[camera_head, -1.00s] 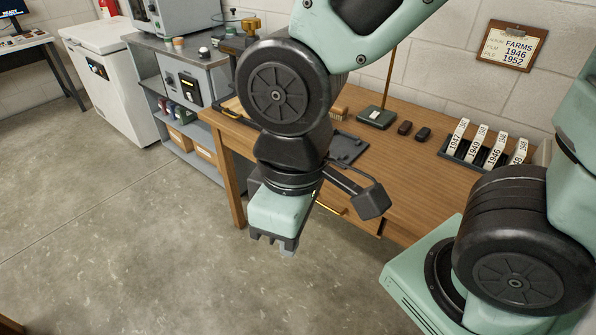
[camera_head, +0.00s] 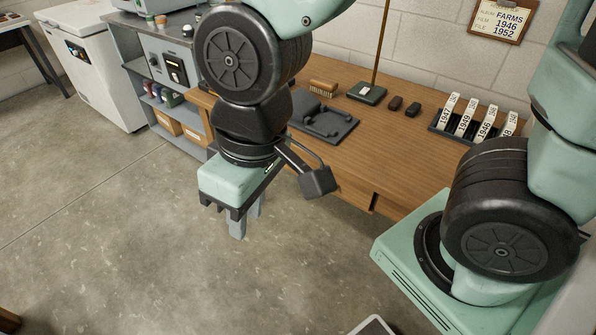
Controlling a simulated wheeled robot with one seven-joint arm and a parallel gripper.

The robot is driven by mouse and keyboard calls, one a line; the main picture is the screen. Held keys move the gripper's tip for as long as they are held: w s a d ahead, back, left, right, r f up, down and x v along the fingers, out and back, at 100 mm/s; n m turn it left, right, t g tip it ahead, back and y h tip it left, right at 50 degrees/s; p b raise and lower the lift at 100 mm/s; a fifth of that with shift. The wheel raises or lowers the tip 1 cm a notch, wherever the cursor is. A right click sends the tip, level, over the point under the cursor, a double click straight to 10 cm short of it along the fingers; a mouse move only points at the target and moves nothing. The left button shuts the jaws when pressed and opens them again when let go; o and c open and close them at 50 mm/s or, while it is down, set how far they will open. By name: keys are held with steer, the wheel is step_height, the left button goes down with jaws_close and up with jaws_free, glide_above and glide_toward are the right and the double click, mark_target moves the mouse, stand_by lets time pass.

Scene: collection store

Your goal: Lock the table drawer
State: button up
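The wooden table (camera_head: 400,160) stands behind my arm, against the wall. Part of its drawer front (camera_head: 345,194) shows below the tabletop, with a dark gap (camera_head: 373,203) at its right end. The rest of the drawer front is hidden behind my gripper and wrist. No lock or key can be made out. My gripper (camera_head: 245,221) hangs in front of the table, over the floor, pointing down. Its two grey fingers show apart with nothing between them, and it appears clear of the table.
A dark tray (camera_head: 324,128), a brush (camera_head: 322,88), a green-based stand (camera_head: 367,93), two small dark objects and a rack of year tags (camera_head: 440,131) are on the table. A grey shelf unit (camera_head: 152,74) and white chest (camera_head: 88,65) stand left. The floor in front is clear.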

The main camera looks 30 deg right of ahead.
steer(key=w+a+f+m+t+y+b, duration=0.25)
steer(key=w+a+f+m, duration=0.2)
steer(key=w, duration=0.35)
steer(key=w+a+f+m+t+y+b, duration=0.1)
steer(key=w+a+f+m+t+b, duration=0.2)
steer(key=w+a, duration=0.45)
steer(key=w+d+f+m+t+h+b, duration=0.2)
steer(key=w+f+m+b, duration=0.15)
steer(key=w+m, duration=0.4)
steer(key=w+d+f+m+t+h+b, duration=0.1)
steer(key=w+f+m+t+h+b, duration=0.25)
steer(key=w, duration=0.65)
steer(key=w+d+f+m+h+b, duration=0.3)
steer(key=d+f+m, duration=0.2)
steer(key=f, duration=0.1)
steer(key=w+d+f+m+h+b, duration=0.2)
steer(key=w+d+f+m+h, duration=0.15)
steer(key=d+f+m, duration=0.2)
steer(key=s+d+f+m+g+h+b, duration=0.5)
steer(key=s+d+f+m+g+h, duration=0.15)
steer(key=d+f+m+h, duration=0.35)
steer(key=r+b+x, duration=0.1)
steer(key=x, duration=1.4)
steer(key=shift+w+f+n+t, duration=0.25)
steer(key=shift+w+n+t, duration=0.05)
steer(key=shift+w+t, duration=0.05)
